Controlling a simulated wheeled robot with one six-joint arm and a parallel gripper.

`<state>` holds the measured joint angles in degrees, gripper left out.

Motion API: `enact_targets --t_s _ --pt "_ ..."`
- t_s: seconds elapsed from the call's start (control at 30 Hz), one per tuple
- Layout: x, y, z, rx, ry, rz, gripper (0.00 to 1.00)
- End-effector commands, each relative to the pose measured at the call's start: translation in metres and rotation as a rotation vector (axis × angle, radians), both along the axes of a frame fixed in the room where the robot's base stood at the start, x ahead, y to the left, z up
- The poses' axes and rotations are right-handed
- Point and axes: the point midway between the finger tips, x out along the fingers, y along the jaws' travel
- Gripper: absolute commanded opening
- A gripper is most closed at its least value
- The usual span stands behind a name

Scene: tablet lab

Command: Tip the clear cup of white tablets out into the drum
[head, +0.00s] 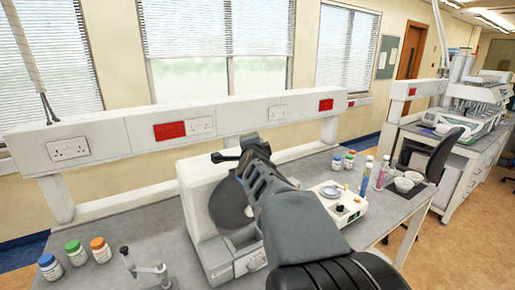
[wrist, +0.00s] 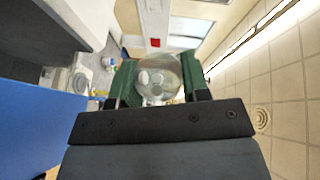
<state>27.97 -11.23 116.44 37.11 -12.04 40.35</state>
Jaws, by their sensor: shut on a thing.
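My gripper (wrist: 157,80) has its green fingers shut on the clear cup (wrist: 176,68) in the wrist view. White tablets (wrist: 150,79) show inside the cup. The room looks turned on its side in that view, so my wrist is rolled over; the cup's exact tilt is hard to tell. In the head view, the dark round drum (head: 230,207) sits on the front of the white machine. My gripper (head: 227,156) is just above the drum there, partly hidden behind my arm.
Bottles with green, orange and blue caps (head: 74,252) stand at the bench's left. A small balance (head: 333,196), tubes (head: 366,178) and white bowls (head: 405,183) stand to the right. A white socket rail (head: 100,135) runs behind. My arm hides the machine's right part.

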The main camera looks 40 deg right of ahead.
Motion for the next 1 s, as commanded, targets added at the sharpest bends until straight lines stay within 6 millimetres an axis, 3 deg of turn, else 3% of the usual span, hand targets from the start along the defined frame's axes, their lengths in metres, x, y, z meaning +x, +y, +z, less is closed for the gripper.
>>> enact_targets --t_s 0.4,1.0 --pt "0.001 0.007 -0.002 -0.227 0.031 0.001 0.27" --pt "0.002 0.014 -0.003 -0.411 0.057 0.000 0.27"
